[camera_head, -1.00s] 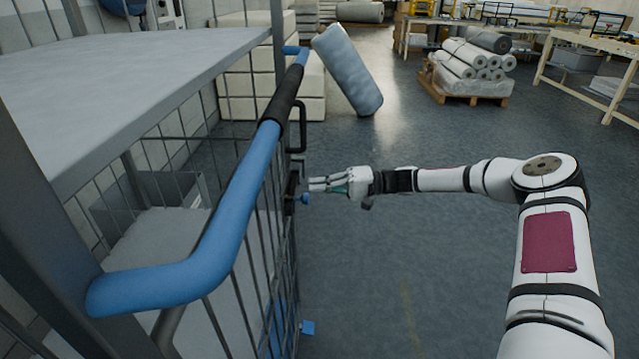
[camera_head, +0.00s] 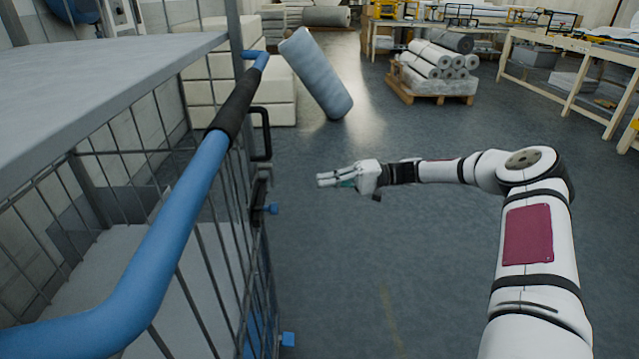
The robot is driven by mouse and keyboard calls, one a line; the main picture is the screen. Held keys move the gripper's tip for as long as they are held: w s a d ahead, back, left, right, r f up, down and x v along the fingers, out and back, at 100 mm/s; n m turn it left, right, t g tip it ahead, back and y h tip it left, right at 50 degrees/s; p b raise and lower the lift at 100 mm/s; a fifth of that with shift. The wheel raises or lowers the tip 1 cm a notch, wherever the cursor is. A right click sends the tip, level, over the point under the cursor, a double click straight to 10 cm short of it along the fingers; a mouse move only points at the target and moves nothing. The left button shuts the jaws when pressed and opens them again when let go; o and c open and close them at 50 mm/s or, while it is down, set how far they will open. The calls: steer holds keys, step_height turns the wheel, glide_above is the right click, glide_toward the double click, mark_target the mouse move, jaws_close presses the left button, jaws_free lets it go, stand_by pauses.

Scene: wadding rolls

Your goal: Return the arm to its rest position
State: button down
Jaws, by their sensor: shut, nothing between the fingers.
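My white arm (camera_head: 535,235) reaches up from the lower right and bends left at its elbow. My gripper (camera_head: 322,180) is at its far end, pointing left over open floor. The fingers look close together and hold nothing. The gripper is apart from the cage trolley (camera_head: 205,255), with a clear gap between the fingertips and the trolley's latch side.
The trolley's blue handle (camera_head: 185,205) and grey shelf (camera_head: 90,75) fill the left. A tilted grey roll (camera_head: 317,75) stands behind, beside pale stacked blocks (camera_head: 270,105). A pallet of rolls (camera_head: 435,85) and workbenches (camera_head: 560,90) are at the back right. The middle floor is clear.

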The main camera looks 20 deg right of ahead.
stand_by(0.4)
steer(key=s+a+r+n+g+h, duration=0.2)
steer(key=s+a+r+g+h, duration=0.15)
steer(key=s+a+h, duration=0.35)
steer(key=s+a+r+n+g+h, duration=0.1)
steer(key=s+a+r+g+h, duration=0.2)
steer(key=s+a+r, duration=0.45)
steer(key=s+d+r+m+t+h, duration=0.1)
steer(key=s+d+r+h, duration=0.15)
steer(key=s, duration=0.75)
steer(key=s+d+r+t+h, duration=0.1)
steer(key=s+r+h, duration=0.25)
steer(key=s, duration=0.65)
steer(key=s+d+f+m+t+h, duration=0.1)
steer(key=s+d+f+t, duration=0.15)
steer(key=s, duration=1.05)
step_height(320, 180, up, 17)
steer(key=t+p, duration=0.2)
steer(key=p, duration=1.2)
steer(key=shift+w+d+f+t, duration=0.15)
steer(key=shift+f+t, duration=0.05)
steer(key=shift+t, duration=0.1)
